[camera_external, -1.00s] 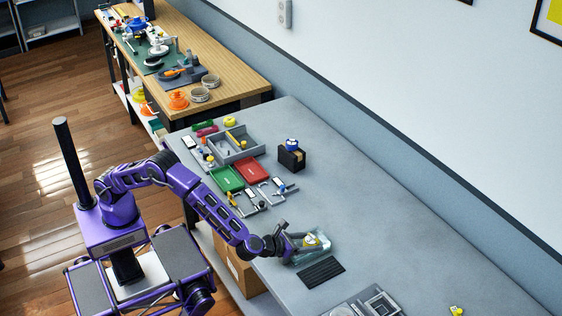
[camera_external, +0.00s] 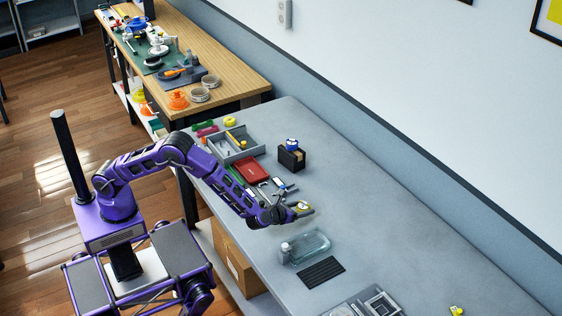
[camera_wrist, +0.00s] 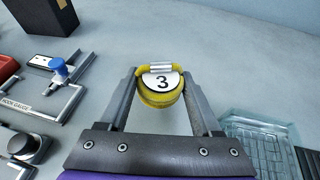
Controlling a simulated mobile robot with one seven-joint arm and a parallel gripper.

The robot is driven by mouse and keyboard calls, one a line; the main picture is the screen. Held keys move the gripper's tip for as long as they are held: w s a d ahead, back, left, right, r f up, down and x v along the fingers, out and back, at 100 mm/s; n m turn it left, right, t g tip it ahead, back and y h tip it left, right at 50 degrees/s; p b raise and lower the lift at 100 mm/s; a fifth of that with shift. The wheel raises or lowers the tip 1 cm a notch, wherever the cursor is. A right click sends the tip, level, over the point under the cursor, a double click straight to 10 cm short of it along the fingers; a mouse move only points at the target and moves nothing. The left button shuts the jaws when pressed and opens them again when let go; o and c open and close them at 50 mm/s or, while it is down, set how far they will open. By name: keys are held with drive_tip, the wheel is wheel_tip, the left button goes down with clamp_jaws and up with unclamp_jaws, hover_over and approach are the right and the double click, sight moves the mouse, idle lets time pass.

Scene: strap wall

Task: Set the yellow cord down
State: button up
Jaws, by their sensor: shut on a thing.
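The yellow cord (camera_wrist: 160,97) is a small coil with a white tag marked 3 and a pale band at its top. My gripper (camera_wrist: 162,88) is shut on it, with one finger at each side of the coil in the wrist view. In the external view my gripper (camera_external: 294,210) holds the yellow cord (camera_external: 302,206) over the grey bench, left of and beyond the clear tray. I cannot tell how high the cord is above the bench.
A clear tray (camera_external: 313,245) and a black ridged mat (camera_external: 321,272) lie nearer the camera. A red tray (camera_external: 251,169), a grey divided tray (camera_external: 232,145) and a black box (camera_external: 291,158) stand farther back. A hook gauge (camera_wrist: 41,112) lies left. The bench's right side is mostly clear.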

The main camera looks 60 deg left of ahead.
sight(302, 220)
drive_tip(key=shift+f, duration=1.85)
drive_tip(key=shift+f+b, duration=0.25)
drive_tip(key=shift+b, duration=0.1)
drive_tip(key=o, duration=1.4)
drive_tip(key=shift+r, duration=0.1)
drive_tip(key=shift+r+p, duration=0.2)
drive_tip(key=shift+p, duration=0.1)
drive_tip(key=v, duration=1.2)
